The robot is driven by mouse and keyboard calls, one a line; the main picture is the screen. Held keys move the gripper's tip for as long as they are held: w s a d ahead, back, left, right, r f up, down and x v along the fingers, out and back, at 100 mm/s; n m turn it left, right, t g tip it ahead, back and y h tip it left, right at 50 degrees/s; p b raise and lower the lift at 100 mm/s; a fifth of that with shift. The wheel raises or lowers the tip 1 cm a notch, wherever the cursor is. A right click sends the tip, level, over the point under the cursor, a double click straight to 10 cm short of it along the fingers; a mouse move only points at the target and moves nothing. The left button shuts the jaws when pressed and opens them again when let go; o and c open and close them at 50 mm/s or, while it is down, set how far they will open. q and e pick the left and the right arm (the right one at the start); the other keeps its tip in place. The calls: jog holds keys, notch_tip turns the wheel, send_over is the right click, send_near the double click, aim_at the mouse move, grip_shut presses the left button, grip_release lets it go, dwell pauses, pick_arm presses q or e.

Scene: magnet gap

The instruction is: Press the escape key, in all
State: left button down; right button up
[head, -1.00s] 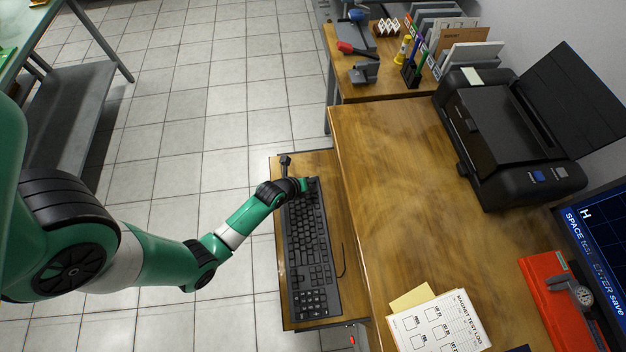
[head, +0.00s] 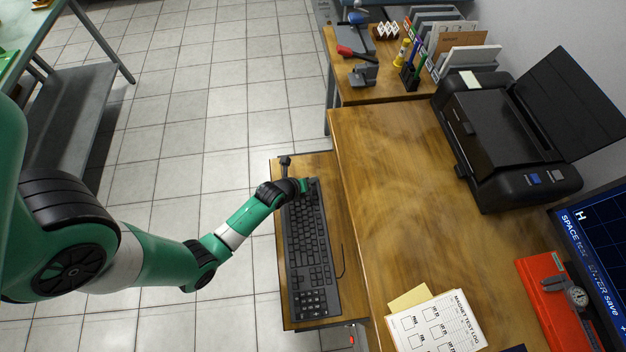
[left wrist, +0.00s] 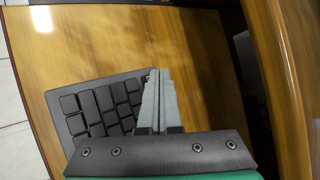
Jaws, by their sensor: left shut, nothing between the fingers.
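A black keyboard (head: 308,245) lies on a wooden pull-out shelf, its number pad toward the bottom of the head view. My left gripper (head: 304,185) is at the keyboard's top end in the head view, its fingertips mostly hidden there by the wrist. In the left wrist view the fingers (left wrist: 159,75) are shut together with nothing between them. They overlap the corner of the keyboard (left wrist: 100,108) in that view. The escape key cannot be read; the corner keys are partly hidden behind the fingers. I cannot tell whether the fingertips touch a key. My right gripper is not in view.
The shelf (head: 287,262) has bare wood around the keyboard. The desk (head: 385,200) rises beside it, with a printer (head: 500,140), papers (head: 437,325), a red case (head: 550,300) and a monitor (head: 600,245).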

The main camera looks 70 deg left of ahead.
pick_arm(q)
jog(key=shift+r, duration=0.1)
notch_tip(320, 180, up, 5)
jog(key=p, duration=0.5)
dwell(0.4)
dwell(0.5)
